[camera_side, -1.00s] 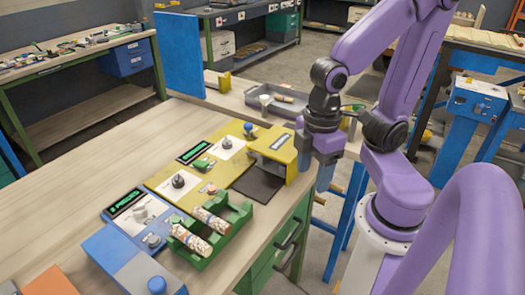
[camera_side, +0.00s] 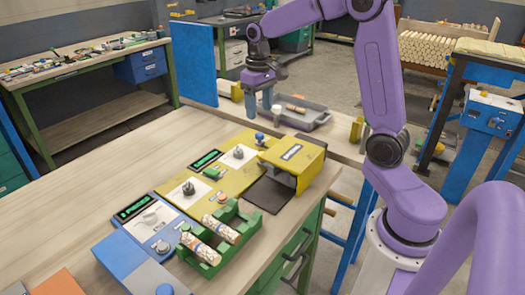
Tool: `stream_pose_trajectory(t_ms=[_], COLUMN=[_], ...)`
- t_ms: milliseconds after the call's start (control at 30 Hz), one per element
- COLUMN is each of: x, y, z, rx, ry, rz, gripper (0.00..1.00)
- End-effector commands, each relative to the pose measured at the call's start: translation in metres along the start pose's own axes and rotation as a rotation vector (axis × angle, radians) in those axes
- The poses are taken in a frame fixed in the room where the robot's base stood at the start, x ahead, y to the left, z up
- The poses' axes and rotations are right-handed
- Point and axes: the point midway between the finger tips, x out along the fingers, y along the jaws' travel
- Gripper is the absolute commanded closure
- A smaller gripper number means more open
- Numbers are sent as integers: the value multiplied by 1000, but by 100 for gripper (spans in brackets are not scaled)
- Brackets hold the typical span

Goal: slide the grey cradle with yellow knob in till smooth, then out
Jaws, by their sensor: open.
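My gripper (camera_side: 259,103) hangs open and empty over the rear bench, fingers pointing down, near the left end of a grey tray (camera_side: 318,125). The tray holds a small pale turned piece (camera_side: 296,109) with a reddish-brown part. A yellow block (camera_side: 237,92) stands left of my gripper, and another yellow piece (camera_side: 357,129) stands right of the tray. I cannot make out a grey cradle with a yellow knob for certain. On the front bench, a yellow hooded machine (camera_side: 296,152) stands over a dark mat (camera_side: 268,194).
A green rack (camera_side: 247,222) holds two patterned turned pieces. Panels with dials and dark green displays (camera_side: 136,207) lie left of it. A blue upright board (camera_side: 194,62) stands left of my gripper. The front bench's left side (camera_side: 80,200) is clear.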

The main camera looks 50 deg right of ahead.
Motion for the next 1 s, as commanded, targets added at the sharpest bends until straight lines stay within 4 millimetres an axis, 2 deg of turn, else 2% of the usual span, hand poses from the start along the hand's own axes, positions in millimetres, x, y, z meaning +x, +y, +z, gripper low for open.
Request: stream_pose_trajectory(t_ms=[33,133,367,1000], x=[1,1,12,128], y=[11,24,30,30], z=[-6,-12,-13,-12], rx=[36,76,93,90], ry=[-1,-3,-6,-8], rz=[0,0,0,0], gripper=[39,39,39,39])
